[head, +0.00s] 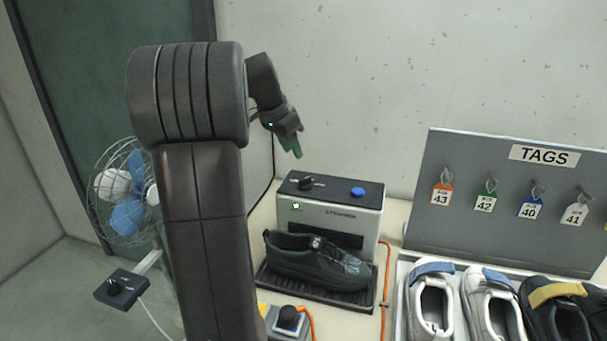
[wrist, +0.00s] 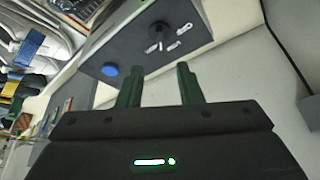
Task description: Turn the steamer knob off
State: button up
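The steamer (head: 340,215) is a grey box with a dark top at the middle of the head view. Its black knob (head: 306,183) sits at the left of the top panel, and a green light shows on the front. In the wrist view the knob (wrist: 159,30) has white marks beside it. My gripper (head: 292,147) is above and behind the knob, apart from it. In the wrist view its two green fingers (wrist: 158,82) are spread with nothing between them.
A blue button (head: 357,191) is on the same panel, right of the knob. A black shoe (head: 317,261) sits on the tray in front. A fan (head: 127,195) stands left, a tag board (head: 510,200) right. The wall is close behind my gripper.

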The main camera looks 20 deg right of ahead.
aim_at(305, 179)
jog(key=p+x, duration=0.1)
jog(key=x, duration=1)
jog(key=shift+f, duration=0.15)
grip_shut()
